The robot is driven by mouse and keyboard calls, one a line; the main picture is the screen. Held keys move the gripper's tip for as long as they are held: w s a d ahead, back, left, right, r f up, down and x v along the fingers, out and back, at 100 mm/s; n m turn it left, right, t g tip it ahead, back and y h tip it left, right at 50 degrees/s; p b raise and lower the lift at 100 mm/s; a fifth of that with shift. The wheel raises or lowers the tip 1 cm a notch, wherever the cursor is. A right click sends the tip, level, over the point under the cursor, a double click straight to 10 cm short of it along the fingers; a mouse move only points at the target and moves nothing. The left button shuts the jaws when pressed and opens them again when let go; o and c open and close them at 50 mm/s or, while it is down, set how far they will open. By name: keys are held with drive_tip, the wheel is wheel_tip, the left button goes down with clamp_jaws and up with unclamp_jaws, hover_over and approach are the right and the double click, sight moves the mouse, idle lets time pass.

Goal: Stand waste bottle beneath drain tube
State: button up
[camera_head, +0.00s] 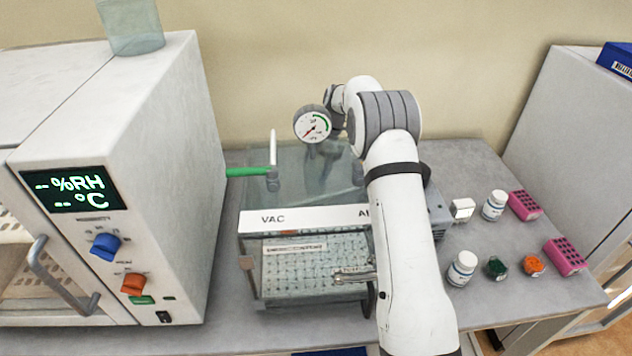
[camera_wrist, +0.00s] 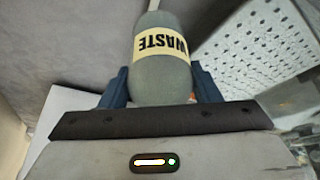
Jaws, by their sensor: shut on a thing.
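The waste bottle (camera_wrist: 162,75) is grey-green with a cream WASTE label, which reads upside down in the wrist view. My gripper (camera_wrist: 163,88) is shut on it, with a dark blue finger on each side of its body. In the head view my arm hides the gripper, and I cannot make out the bottle. I cannot identify the drain tube with certainty; a green tube (camera_head: 247,172) runs from beside the humidity cabinet to a fitting on the clear vacuum chamber.
The humidity cabinet (camera_head: 150,130) stands left, with a clear container (camera_head: 131,28) on top. The vacuum chamber (camera_head: 312,218), with a gauge (camera_head: 312,124), is mid-bench. Right of my arm are white bottles (camera_head: 461,268), small jars and pink racks (camera_head: 524,205). A grey cabinet (camera_head: 575,150) stands far right.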

wheel_tip(320, 180, down, 6)
drive_tip(key=shift+s+r+p, duration=0.1)
drive_tip(key=shift+r+p, duration=0.05)
drive_tip(key=shift+p, duration=0.75)
drive_tip(key=shift+f, duration=0.25)
drive_tip(key=shift+f, duration=0.1)
drive_tip(key=shift+f+b, duration=0.1)
drive_tip(key=shift+b, duration=0.2)
drive_tip(key=o, duration=1)
